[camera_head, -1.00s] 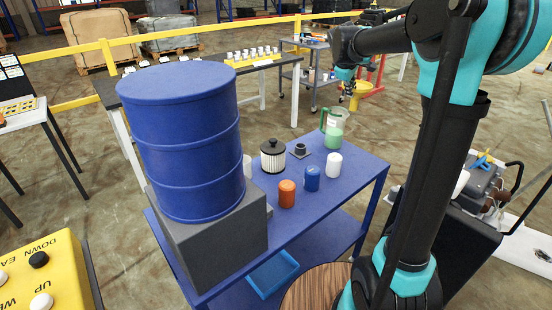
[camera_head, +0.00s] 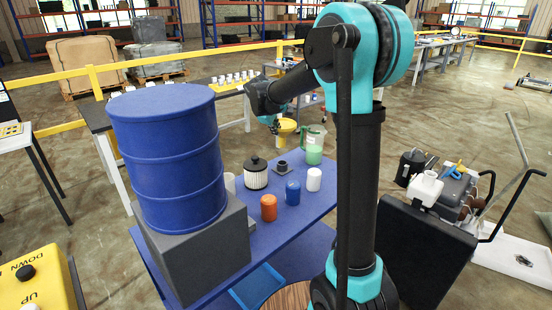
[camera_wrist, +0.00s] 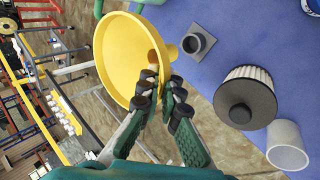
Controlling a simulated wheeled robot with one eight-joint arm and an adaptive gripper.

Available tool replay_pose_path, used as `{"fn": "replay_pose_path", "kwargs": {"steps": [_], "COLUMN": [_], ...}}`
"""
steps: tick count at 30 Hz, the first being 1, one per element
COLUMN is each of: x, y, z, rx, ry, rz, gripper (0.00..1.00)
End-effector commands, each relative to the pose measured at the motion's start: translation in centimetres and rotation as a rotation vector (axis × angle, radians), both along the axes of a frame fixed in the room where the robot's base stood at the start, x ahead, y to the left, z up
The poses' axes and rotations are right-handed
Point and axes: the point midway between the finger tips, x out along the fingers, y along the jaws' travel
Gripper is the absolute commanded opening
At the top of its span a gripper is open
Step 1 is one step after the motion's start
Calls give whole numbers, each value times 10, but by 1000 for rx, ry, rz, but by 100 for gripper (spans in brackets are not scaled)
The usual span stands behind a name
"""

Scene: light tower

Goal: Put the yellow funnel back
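The yellow funnel (camera_head: 286,126) is in the air above the far edge of the blue cart, behind the small items there. In the wrist view the yellow funnel (camera_wrist: 125,55) is tilted, with its wide mouth facing the camera. My gripper (camera_wrist: 160,85) is shut on its rim; the fingers also show in the head view (camera_head: 273,127). A dark square base with a short round collar (camera_head: 282,168) sits empty on the blue cart top (camera_head: 310,210). The collar also shows in the wrist view (camera_wrist: 197,41), close to the funnel's spout.
A green-filled jug (camera_head: 313,148) stands just right of the funnel. A ribbed filter (camera_head: 256,175), an orange can (camera_head: 269,208), a blue can (camera_head: 293,192) and a white can (camera_head: 314,180) stand near the collar. A large blue drum (camera_head: 168,160) stands at left.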

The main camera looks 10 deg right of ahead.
Motion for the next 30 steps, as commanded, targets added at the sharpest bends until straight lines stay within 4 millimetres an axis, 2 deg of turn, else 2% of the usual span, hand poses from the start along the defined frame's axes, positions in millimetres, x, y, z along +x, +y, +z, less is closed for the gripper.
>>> {"fn": "replay_pose_path", "kwargs": {"steps": [3,9,17,24,30], "x": [0,0,0,0,0], "y": [0,0,0,0,0], "z": [-31,-68,-85,-115,-117], "rx": [0,0,0,0,0], "ry": [0,0,0,0,0], "rz": [0,0,0,0,0], "gripper": [0,0,0,0,0]}}
